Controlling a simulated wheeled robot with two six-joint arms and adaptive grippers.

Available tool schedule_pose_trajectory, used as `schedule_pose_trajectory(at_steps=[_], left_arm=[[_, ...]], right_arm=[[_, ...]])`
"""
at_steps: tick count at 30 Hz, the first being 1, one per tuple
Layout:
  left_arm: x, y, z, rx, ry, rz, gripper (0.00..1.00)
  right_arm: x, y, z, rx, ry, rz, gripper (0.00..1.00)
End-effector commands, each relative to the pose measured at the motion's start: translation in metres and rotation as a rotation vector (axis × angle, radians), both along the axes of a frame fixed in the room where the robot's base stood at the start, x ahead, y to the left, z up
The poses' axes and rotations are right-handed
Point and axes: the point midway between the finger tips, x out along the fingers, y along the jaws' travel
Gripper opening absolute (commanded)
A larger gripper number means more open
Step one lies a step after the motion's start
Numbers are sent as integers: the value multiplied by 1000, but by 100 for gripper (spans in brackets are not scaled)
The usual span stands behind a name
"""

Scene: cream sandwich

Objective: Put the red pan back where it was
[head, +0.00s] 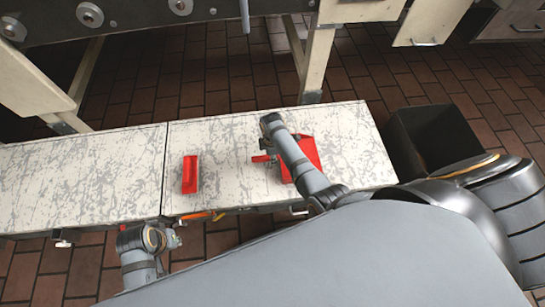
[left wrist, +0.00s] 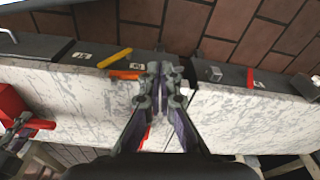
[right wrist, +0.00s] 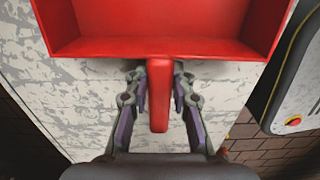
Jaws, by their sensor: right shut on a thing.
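The red pan (head: 307,160) is on or just above the right part of the marbled counter, partly hidden by my right arm in the head view. Its square tray (right wrist: 160,35) and short handle (right wrist: 159,105) show in the right wrist view. My right gripper (right wrist: 159,82) has its fingers on both sides of the handle and is shut on it. I cannot tell whether the pan touches the counter. My left gripper (head: 174,239) is in front of the counter's near edge, away from the pan. Its fingertips (left wrist: 162,75) meet with nothing visible between them.
A narrow red container (head: 190,174) lies on the counter (head: 225,120) left of the pan. Orange items (head: 198,215) are at the near edge. A dark open bin (head: 435,140) stands to the right. The counter's left part (head: 80,180) is clear.

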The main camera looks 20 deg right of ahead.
Motion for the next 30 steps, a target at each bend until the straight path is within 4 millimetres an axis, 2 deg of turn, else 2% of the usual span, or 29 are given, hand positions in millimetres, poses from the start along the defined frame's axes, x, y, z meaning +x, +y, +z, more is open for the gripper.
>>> schedule_pose_trajectory(at_steps=[7,8,12,23,26,30], left_arm=[[0,0,1,-1,0,0,0],[0,0,2,-1,-1,0,0],[0,0,2,-1,1,0,0],[0,0,4,-1,-3,0,0],[2,3,-14,4,-1,5,0],[2,10,-45,17,-5,13,0]], right_arm=[[0,0,-2,0,-1,0,0],[0,0,-2,0,0,0,26],[0,0,-1,0,0,0,45],[0,0,3,0,0,0,46],[0,0,13,0,-1,0,46],[1,0,37,1,-2,1,46]])
